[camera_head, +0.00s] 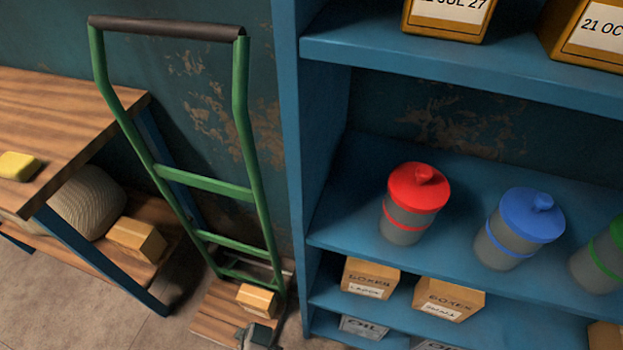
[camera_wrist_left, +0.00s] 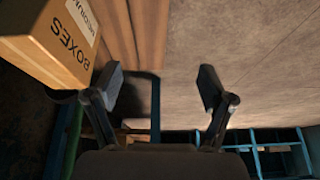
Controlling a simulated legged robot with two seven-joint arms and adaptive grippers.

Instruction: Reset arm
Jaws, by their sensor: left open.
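My left gripper (camera_wrist_left: 160,88) is open in the left wrist view, with nothing between its two dark fingers. A cardboard box marked BOXES (camera_wrist_left: 45,45) is at the upper left there, beside the left finger; I cannot tell whether they touch. In the head view a dark grey piece at the bottom edge, apparently the tip of my left gripper (camera_head: 257,336), shows just below a small box (camera_head: 257,299) on the wooden base of the green hand truck (camera_head: 205,184). The rest of my left arm is out of the head view. My right gripper is in neither view.
A blue shelf (camera_head: 335,222) at the right holds lidded containers, red (camera_head: 404,222), blue (camera_head: 500,247) and green (camera_head: 597,268), with boxes above and below. A wooden table (camera_head: 70,110) with a yellow block (camera_head: 18,166) stands left. Bare floor (camera_head: 75,290) lies in front.

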